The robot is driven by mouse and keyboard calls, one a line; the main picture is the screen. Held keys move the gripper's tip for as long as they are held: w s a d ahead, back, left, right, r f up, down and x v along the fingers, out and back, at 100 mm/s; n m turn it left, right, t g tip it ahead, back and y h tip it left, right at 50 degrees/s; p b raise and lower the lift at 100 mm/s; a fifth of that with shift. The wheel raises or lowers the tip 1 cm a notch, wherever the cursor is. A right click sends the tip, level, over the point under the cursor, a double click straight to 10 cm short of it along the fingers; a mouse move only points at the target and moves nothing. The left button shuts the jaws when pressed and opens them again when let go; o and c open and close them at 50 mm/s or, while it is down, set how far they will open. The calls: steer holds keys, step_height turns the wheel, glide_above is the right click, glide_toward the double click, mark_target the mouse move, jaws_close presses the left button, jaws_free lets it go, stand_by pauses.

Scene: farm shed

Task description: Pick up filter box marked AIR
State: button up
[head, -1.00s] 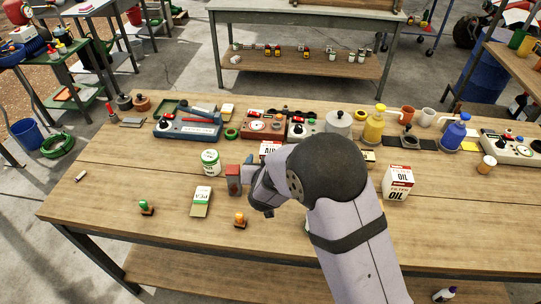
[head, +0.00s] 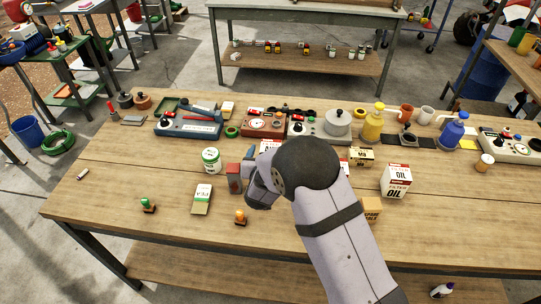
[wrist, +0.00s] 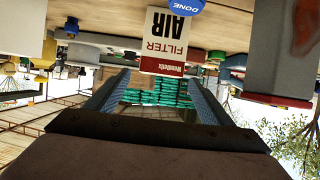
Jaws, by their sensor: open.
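The white and red box marked FILTER AIR (wrist: 163,42) shows upside down in the wrist view, ahead of my gripper and apart from the fingertips. In the head view a white sliver that seems to be this box (head: 269,145) shows at the arm's edge; the rest is hidden. My gripper (wrist: 158,90) is open and empty, one finger on each side in the wrist view. A blue disc marked DONE (wrist: 187,6) overlaps the box's edge in the wrist view.
A FILTER OIL box (head: 396,181) stands right of my arm. Devices and pump bottles line the back. The table's front left is mostly clear.

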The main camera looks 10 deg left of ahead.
steer(key=shift+p+x, duration=1.15)
steer(key=shift+x, duration=1.35)
steer(key=c, duration=1.4)
